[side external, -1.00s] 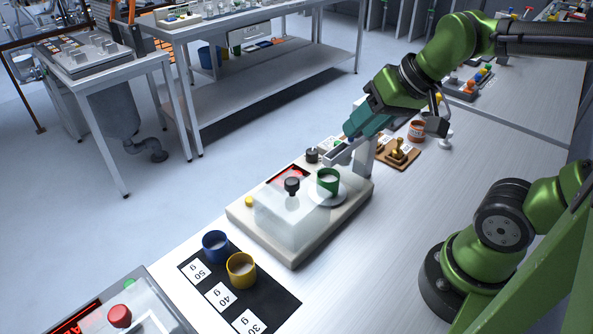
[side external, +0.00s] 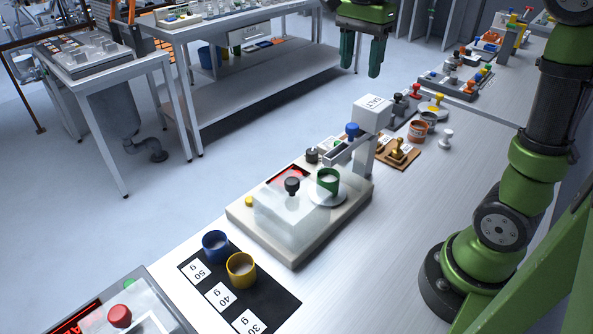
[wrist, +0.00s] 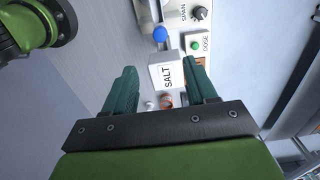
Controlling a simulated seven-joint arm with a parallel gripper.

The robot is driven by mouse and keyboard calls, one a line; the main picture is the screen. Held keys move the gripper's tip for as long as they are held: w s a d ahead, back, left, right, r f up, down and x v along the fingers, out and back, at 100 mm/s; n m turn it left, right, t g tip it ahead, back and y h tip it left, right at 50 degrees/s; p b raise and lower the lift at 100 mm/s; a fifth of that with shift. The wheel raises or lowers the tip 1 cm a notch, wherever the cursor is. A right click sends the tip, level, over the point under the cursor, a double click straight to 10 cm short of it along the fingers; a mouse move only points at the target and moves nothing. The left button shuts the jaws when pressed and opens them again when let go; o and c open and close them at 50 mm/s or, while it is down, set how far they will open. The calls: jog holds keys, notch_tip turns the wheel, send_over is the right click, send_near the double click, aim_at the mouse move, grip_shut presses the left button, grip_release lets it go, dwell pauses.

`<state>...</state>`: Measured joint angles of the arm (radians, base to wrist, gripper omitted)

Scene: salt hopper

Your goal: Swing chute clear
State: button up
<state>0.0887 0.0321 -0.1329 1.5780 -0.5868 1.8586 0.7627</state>
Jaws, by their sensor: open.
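The salt hopper (side external: 371,112) is a white box marked SALT on a post at the back of the scale (side external: 300,250). Its grey chute (side external: 342,151) extends from the post over the green cup (side external: 328,178), which stands on the round pan (side external: 324,197). A blue knob (side external: 352,130) sits at the chute's post end; it also shows in the wrist view (wrist: 160,35). My gripper (side external: 361,72) is open and empty, high above and behind the hopper, apart from it. In the wrist view the hopper (wrist: 168,73) lies between and beyond the fingers.
A clear cover with a dark knob (side external: 292,185) stands on the scale beside the cup. Blue (side external: 215,246) and yellow (side external: 241,270) cups stand on a black weight mat. A brass weight (side external: 398,151) and small items sit right of the hopper.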

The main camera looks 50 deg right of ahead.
aim_at(353, 125)
notch_tip(353, 125, down, 14)
jog(key=shift+r, duration=0.2)
jog(key=shift+c, duration=0.2)
grip_shut()
